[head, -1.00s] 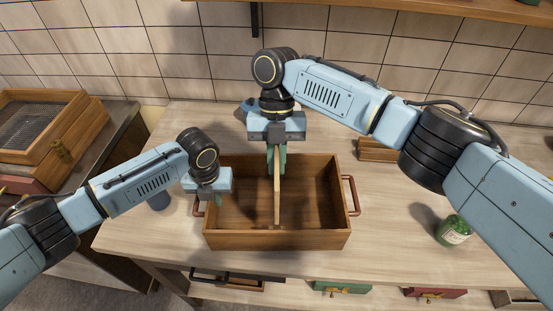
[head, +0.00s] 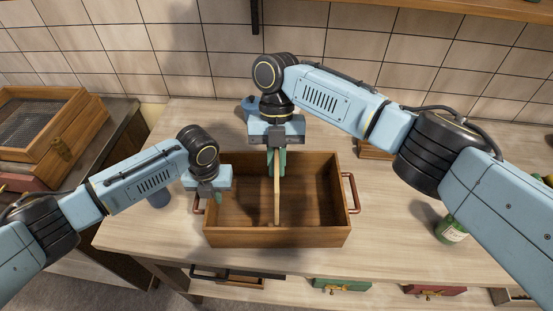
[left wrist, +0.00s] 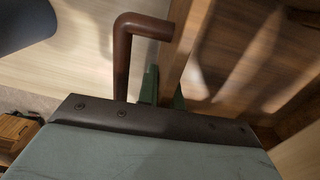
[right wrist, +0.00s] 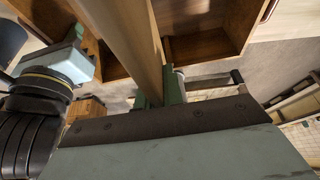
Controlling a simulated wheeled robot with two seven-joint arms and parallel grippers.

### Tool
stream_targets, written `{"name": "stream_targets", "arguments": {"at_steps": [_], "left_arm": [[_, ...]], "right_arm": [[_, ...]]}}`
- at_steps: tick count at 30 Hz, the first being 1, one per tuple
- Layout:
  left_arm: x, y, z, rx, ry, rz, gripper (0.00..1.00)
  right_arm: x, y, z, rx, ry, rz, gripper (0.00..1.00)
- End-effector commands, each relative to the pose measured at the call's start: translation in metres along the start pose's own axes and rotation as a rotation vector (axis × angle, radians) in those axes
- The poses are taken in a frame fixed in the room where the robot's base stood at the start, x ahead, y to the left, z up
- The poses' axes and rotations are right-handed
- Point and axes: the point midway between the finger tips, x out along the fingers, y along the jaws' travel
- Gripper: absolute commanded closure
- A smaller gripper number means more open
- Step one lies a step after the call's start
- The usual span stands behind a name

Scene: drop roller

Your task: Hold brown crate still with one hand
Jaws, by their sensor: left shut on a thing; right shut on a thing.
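The brown wooden crate (head: 330,238) sits on the pale wooden table, with a reddish-brown handle (head: 352,193) on its right side. My left gripper (head: 217,197) is at the crate's left side. In the left wrist view its green fingers (left wrist: 162,88) are shut on the crate's wall beside the left handle (left wrist: 125,50). My right gripper (head: 277,160) is above the crate's middle, shut on a thin upright wooden board (head: 277,200) that stands inside the crate. The board also shows in the right wrist view (right wrist: 130,40). The fingertips are partly hidden.
A small wooden box (head: 375,150) is behind the crate, partly hidden by my right arm. A mesh-topped wooden box (head: 45,130) is at far left. Drawers line the table's front.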

Motion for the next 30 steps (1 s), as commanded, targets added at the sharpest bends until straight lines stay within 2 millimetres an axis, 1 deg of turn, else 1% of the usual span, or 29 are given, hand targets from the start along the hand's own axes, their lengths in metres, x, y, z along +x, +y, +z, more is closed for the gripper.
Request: {"name": "stream_targets", "arguments": {"at_steps": [30], "left_arm": [[-0.001,-0.001,0.0,0.0,-0.001,-0.001,1.0]], "right_arm": [[0.024,0.0,0.01,-0.001,0.0,0.0,1.0]]}}
